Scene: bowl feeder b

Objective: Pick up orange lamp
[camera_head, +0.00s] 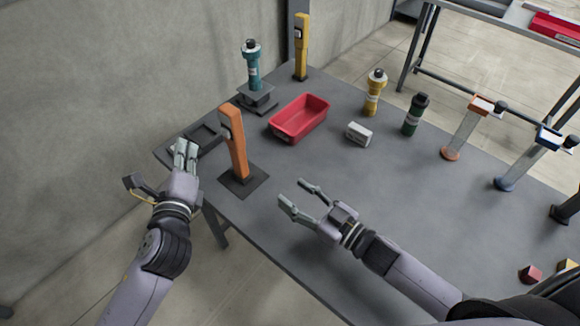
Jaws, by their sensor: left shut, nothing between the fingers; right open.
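The orange lamp (236,143) stands upright, leaning slightly in the picture, on a dark square base plate (257,187) at the near left of the grey table. My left gripper (184,147) is to the left of the lamp, at the table's left edge, shut and empty. My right gripper (294,197) is to the right of the lamp and nearer the front edge, open with its fingers pointing left towards the lamp. Neither gripper touches the lamp.
A red tray (300,138) lies behind the lamp. The table's middle is clear.

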